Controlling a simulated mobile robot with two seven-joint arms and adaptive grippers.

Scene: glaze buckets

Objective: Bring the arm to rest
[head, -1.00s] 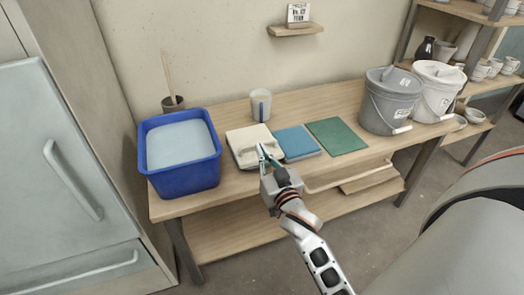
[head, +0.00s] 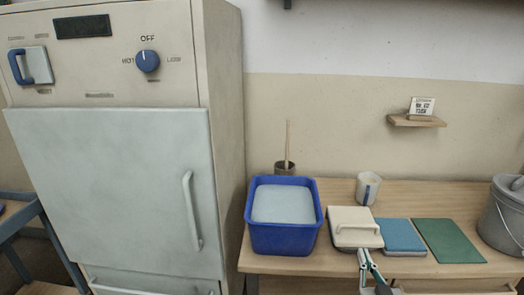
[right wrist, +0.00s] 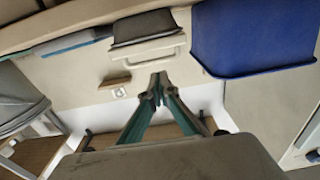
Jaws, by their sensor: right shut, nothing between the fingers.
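My right gripper (head: 364,258) shows at the bottom of the head view, by the front edge of the table near the cream block with a handle (head: 355,219). Its fingers are shut and empty. Whether they touch the block is not clear in the head view. In the right wrist view the green fingers (right wrist: 157,88) meet at their tips, with the handled block (right wrist: 146,27) beyond and apart from them. My left gripper is in neither current view.
A blue tub (head: 282,240) with pale contents, a cup (head: 368,188), a blue tile (head: 402,236), a green tile (head: 448,240) and a grey bucket (head: 505,220) stand on the wooden table (head: 340,190). A large cabinet (head: 110,190) stands at left.

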